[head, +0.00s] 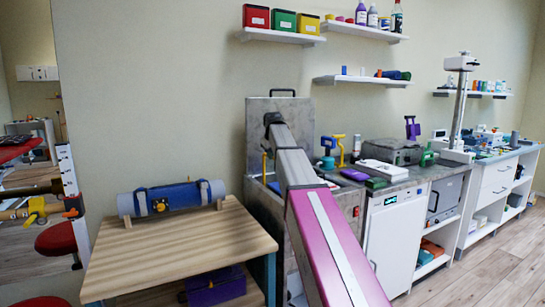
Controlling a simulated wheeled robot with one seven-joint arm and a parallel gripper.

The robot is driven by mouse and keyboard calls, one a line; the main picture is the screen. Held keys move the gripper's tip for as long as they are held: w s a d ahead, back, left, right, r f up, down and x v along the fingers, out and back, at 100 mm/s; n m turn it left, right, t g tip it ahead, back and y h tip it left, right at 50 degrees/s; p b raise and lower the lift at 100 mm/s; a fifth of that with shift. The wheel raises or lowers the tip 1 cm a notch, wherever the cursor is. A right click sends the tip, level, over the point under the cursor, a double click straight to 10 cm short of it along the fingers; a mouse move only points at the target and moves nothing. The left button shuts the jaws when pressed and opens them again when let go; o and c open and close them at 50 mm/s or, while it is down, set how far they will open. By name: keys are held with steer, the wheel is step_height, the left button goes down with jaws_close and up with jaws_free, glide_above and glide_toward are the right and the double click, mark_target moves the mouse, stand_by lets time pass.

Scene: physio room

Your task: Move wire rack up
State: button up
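No wire rack can be made out clearly in the head view. A grey metal tank (258,200) stands between the wooden table and the counter, with its lid (288,104) raised against the wall. My arm reaches over the tank and hides most of its opening and inside. A thin yellow upright piece (264,163) shows at the tank's left side; I cannot tell whether it belongs to a rack. My gripper is hidden behind my own arm, so its fingers and anything in them do not show.
A wooden table (170,250) at left bears a blue roll in a cradle (170,198). The counter at right holds a white tray (382,169), a grey device (393,150) and yellow and blue items. Shelves (280,37) hang above. Floor (480,270) is clear at right.

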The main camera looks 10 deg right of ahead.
steer(key=shift+o, duration=0.3)
steer(key=shift+r, duration=0.15)
steer(key=v, duration=1)
steer(key=shift+s+r, duration=0.2)
steer(key=shift+r, duration=0.2)
